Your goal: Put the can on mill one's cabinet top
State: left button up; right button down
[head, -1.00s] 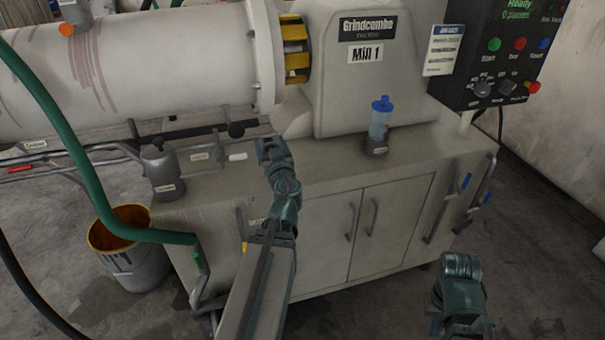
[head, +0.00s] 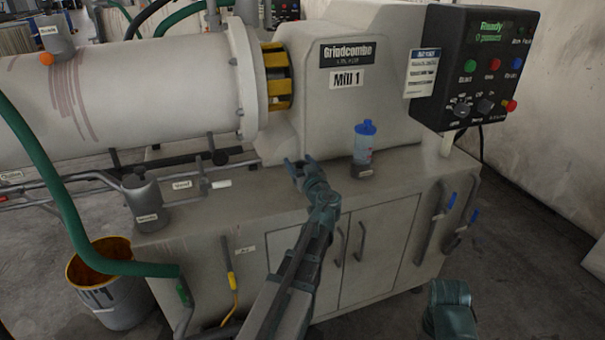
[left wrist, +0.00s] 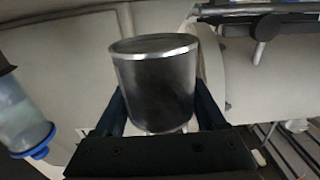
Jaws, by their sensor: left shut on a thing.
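The can (left wrist: 152,85) is a dark metal cylinder with a shiny rim, held between the two fingers of my left gripper in the left wrist view. In the head view my left gripper (head: 302,168) is over the grey cabinet top (head: 253,201) of Mill 1 (head: 348,79). I cannot make out the can there, nor tell whether it touches the top. Part of my right arm shows at the bottom right of the head view, but its fingers do not.
A blue-capped clear bottle (head: 363,146) on a dark base stands just right of my left gripper. A grey labelled pot (head: 143,203) stands at the cabinet's left end. A control box (head: 474,66) is at the right. A green hose (head: 62,207) and rusty bucket (head: 106,285) are left.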

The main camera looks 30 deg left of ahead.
pick_arm(q)
jog(key=shift+w+d, duration=0.35)
jog(key=shift+w, duration=0.2)
jog(key=shift+f, duration=0.15)
notch_tip(320, 180, down, 3)
jog(key=b, duration=0.3)
jog(key=shift+f+b, duration=0.15)
jog(key=shift+b, duration=0.15)
jog(key=shift+f, duration=0.15)
jog(key=o, duration=1.6)
jog(key=shift+c, duration=0.2)
jog(key=shift+s+d, duration=0.2)
jog(key=shift+s, duration=0.05)
jog(key=v, duration=1.1)
jog(key=shift+s, duration=0.15)
